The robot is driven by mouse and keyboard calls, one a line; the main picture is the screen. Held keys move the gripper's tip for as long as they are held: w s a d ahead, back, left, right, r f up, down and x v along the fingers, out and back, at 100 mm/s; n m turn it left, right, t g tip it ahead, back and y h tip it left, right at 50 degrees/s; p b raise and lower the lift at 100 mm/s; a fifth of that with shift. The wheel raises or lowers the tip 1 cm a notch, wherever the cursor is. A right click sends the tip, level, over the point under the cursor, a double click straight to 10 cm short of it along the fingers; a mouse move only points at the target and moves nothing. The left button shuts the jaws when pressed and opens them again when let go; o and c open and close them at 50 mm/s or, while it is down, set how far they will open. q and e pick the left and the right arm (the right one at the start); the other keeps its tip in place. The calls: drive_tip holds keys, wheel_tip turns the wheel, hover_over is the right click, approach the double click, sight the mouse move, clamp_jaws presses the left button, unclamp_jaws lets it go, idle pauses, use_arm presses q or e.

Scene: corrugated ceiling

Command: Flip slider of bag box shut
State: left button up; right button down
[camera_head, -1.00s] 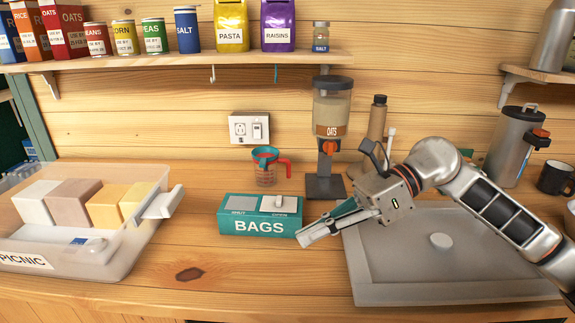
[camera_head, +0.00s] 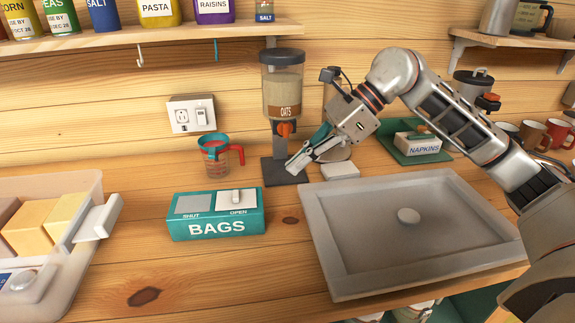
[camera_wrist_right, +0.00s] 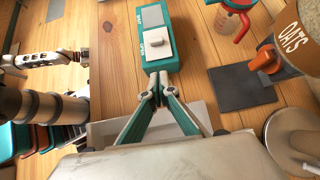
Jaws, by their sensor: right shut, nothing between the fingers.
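The teal bag box (camera_head: 217,226), marked BAGS, stands on the wooden counter. Its top carries the labels SHUT at left and OPEN at right. The whitish slider (camera_head: 237,197) sits at the OPEN end; it also shows in the right wrist view (camera_wrist_right: 158,45). My right gripper (camera_head: 293,169) is shut and empty, to the right of the box and apart from it in the head view. Its fingertips meet in the right wrist view (camera_wrist_right: 158,79), just below the box's OPEN end in the picture. Part of my left arm (camera_wrist_right: 48,59) appears at left there; its fingers are unclear.
A red-handled measuring cup (camera_head: 217,160) stands behind the box, and the oats dispenser (camera_head: 284,90) behind my right gripper. A grey sink (camera_head: 318,225) lies to the right. A clear bin (camera_head: 75,275) with blocks is at left. Counter in front of the box is free.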

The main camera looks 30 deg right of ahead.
drive_tip(key=x, duration=0.8)
drive_tip(key=shift+a+f, duration=0.15)
drive_tip(key=shift+a, duration=0.05)
drive_tip(key=shift+w+a+r, duration=0.1)
drive_tip(key=shift+w+a, duration=0.15)
drive_tip(key=shift+a, duration=0.3)
drive_tip(key=shift+w+a+r, duration=0.1)
drive_tip(key=shift+w+a, duration=0.1)
drive_tip(key=shift+a, duration=0.35)
drive_tip(key=shift+w+a+f, duration=0.1)
drive_tip(key=shift+w+a, duration=0.1)
drive_tip(key=shift+a, duration=0.4)
drive_tip(key=p, duration=0.2)
approach(194, 204)
drive_tip(key=x, duration=0.5)
drive_tip(key=shift+w+a, duration=0.1)
drive_tip(key=shift+a+f, duration=0.2)
drive_tip(key=shift+d, duration=0.1)
